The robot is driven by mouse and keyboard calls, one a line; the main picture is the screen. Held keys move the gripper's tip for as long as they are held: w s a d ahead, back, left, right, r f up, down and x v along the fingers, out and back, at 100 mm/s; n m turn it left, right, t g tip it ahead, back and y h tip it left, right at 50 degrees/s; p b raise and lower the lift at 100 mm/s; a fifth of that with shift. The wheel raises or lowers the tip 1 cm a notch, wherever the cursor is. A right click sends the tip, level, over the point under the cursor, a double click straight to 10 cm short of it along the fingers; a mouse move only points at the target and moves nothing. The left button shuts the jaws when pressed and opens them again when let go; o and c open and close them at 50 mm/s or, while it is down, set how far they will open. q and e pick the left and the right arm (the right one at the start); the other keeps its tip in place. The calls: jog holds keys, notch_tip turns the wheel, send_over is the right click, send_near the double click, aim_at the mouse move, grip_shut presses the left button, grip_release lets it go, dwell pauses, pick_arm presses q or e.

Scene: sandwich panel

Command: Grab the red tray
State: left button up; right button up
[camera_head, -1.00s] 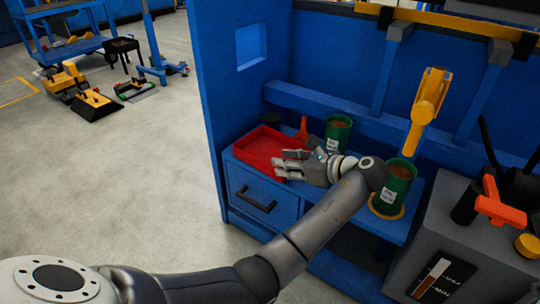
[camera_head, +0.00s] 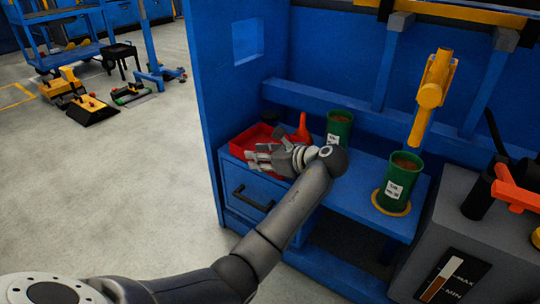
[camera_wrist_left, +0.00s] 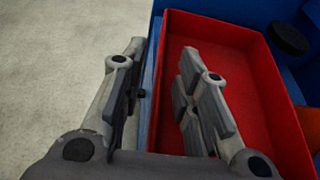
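The red tray (camera_head: 247,139) lies on the left end of the blue bench top. My left gripper (camera_head: 260,159) is over its near side and hides part of it. In the left wrist view the red tray (camera_wrist_left: 245,65) fills the right half. There my left gripper (camera_wrist_left: 163,88) is open, with one finger over the inside of the tray and the other outside its left wall. The wall runs between the fingers, and neither is closed on it. My right gripper is not in view.
A green can (camera_head: 339,127) and a red funnel-like item (camera_head: 303,128) stand right of the tray. Another green can (camera_head: 400,183) stands farther right. A dark round item (camera_wrist_left: 289,38) is beyond the tray. A blue side panel (camera_head: 212,110) rises on the left.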

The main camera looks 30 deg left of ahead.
pick_arm(q)
jog(key=shift+c, duration=0.4)
grip_shut()
jog(key=shift+r, duration=0.2)
